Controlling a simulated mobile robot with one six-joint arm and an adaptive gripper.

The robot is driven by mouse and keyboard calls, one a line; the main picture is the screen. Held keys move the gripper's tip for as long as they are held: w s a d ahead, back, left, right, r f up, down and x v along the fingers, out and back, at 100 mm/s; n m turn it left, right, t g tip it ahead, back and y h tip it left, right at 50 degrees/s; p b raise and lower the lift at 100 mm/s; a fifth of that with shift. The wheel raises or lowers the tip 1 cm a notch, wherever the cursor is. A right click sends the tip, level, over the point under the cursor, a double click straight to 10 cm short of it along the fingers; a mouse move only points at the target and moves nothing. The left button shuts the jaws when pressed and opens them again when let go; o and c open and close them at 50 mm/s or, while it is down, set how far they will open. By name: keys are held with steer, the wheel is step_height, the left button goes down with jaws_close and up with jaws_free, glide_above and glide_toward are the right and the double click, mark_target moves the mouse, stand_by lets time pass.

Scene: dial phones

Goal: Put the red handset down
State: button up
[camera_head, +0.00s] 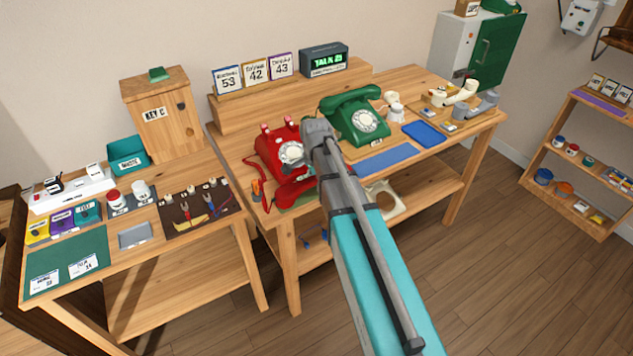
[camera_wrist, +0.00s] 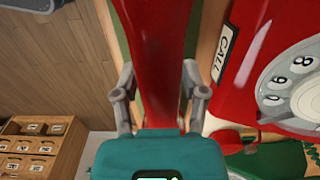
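The red phone (camera_head: 281,148) stands at the left end of the long wooden table, its cradle posts bare. The red handset (camera_head: 294,188) is in front of it, low over the green mat (camera_head: 309,203); whether it touches the mat is unclear. In the wrist view the handset (camera_wrist: 160,60) runs between the two fingers of my gripper (camera_wrist: 160,95), which press close on both sides. The phone's dial (camera_wrist: 298,88) and CALL label (camera_wrist: 225,52) show just to the right. My arm hides part of the handset and gripper in the head view.
A green phone (camera_head: 356,116) stands to the right, with a blue mat (camera_head: 387,159) before it. A red coiled cord (camera_head: 257,172) hangs at the left. A display (camera_head: 324,60) and number cards stand behind. A side table (camera_head: 135,236) is at the left.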

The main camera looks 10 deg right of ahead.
mark_target(316, 180)
steer(key=shift+o, duration=0.7)
steer(key=shift+r, duration=0.15)
step_height(316, 180, up, 12)
steer(key=p, duration=1.2)
stand_by(0.5)
steer(key=s+n, duration=1.4)
steer(key=s, duration=0.2)
steer(key=shift+d, duration=0.2)
stand_by(2.5)
